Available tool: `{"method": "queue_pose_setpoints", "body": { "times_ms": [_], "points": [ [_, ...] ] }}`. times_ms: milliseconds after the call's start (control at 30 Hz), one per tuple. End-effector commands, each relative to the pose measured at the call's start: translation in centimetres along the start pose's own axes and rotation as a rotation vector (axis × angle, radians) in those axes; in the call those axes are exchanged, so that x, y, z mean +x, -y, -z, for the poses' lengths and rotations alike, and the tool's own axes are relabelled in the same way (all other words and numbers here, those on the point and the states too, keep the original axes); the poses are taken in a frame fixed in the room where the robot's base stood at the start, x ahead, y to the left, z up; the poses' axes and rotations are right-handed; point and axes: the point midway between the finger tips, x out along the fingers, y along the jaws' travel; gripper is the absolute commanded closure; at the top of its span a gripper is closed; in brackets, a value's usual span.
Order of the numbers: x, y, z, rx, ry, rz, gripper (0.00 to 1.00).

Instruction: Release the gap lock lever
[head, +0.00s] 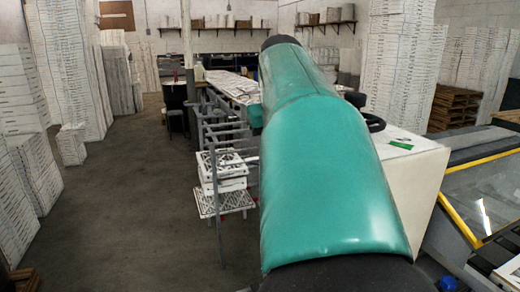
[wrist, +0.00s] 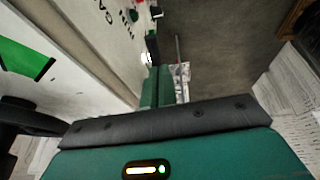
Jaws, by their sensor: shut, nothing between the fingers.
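My gripper (wrist: 166,72) shows in the wrist view as two teal fingers close together beyond the dark wrist edge, shut and empty. The tips are beside a white machine panel (wrist: 92,55) that carries small controls (wrist: 131,15) near the top of the picture. A small dark part (wrist: 152,46) shows just past the fingertips. I cannot tell whether it is the gap lock lever, or whether my fingers touch it. In the head view my teal arm hides my gripper and the machine parts behind it.
A white-topped machine (head: 420,165) stands right of my arm, with a black handwheel (head: 374,122) and a green patch (head: 400,145). Grey racks with white crates (head: 223,170) stand left of my arm. Tall white box stacks (head: 70,70) line the left side. The floor (head: 130,200) between is clear.

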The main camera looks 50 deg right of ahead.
Motion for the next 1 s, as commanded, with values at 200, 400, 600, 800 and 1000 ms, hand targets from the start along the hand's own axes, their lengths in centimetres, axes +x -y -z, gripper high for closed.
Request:
{"method": "queue_pose_setpoints", "body": {
  "times_ms": [200,400,600,800,1000],
  "points": [
    [1.4,-0.2,-0.2,-0.001,0.000,0.001,1.00],
    [1.4,-0.2,-0.2,-0.001,0.000,0.000,1.00],
    [1.9,-0.1,-0.6,-0.001,0.000,0.001,1.00],
    [3.0,0.0,-1.4,-0.001,0.000,0.001,1.00],
    [3.0,-0.1,-1.4,0.000,0.000,0.000,1.00]
  ]
}}
